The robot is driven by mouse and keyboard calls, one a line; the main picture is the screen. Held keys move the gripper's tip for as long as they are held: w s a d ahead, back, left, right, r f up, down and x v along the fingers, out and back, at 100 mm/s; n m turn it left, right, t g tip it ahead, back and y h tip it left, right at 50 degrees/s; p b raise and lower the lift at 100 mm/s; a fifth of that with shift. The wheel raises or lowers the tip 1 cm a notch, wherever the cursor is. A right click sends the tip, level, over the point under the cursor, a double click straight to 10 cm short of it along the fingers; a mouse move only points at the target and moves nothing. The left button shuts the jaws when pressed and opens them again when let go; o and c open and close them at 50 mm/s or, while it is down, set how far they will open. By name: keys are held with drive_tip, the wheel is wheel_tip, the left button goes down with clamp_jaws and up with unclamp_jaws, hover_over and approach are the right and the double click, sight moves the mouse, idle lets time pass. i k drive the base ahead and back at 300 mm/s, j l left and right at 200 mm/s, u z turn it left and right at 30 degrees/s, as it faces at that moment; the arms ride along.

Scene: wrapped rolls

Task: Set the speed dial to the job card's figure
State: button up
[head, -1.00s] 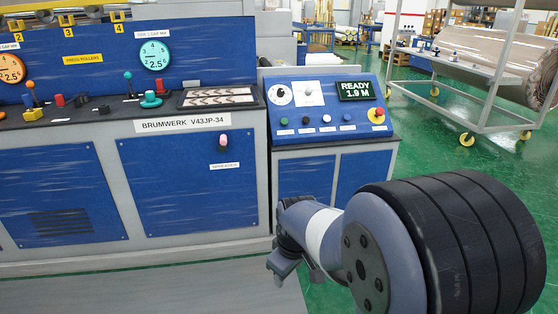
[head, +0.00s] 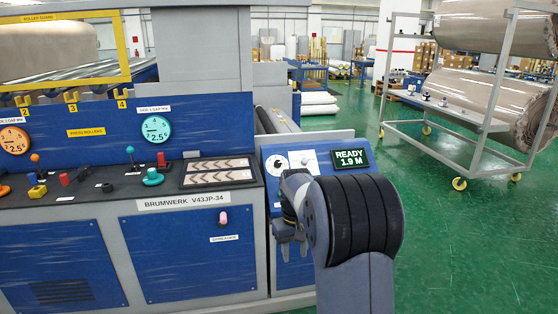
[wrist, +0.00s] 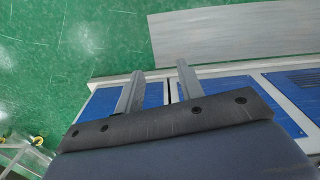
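The small console (head: 268,190) stands at the right end of the blue machine. On its sloped panel is a white round dial (head: 277,163) with a dark knob; its marks are too small to read. Right of it is a white card-like plate (head: 303,160) with a small knob or mark, also unreadable. A green display (head: 351,159) reads READY 1.9 M. My gripper (head: 290,250) hangs in front of the console, below the dial, apart from it as far as I can tell. In the wrist view my gripper's two fingers (wrist: 160,72) are spread and empty. My arm hides the panel's lower buttons.
The machine's desk (head: 110,184) carries coloured levers and knobs, left of the console. Two turquoise-and-orange gauges are above it. A wheeled rack (head: 480,145) with wrapped rolls stands at right. Green floor (head: 450,240) between is clear.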

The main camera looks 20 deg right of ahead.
sight(278, 163)
drive_tip(key=i+l+z, duration=0.15)
drive_tip(key=i, duration=1.15)
drive_tip(key=i+l+z, duration=0.15)
drive_tip(key=i, duration=1.15)
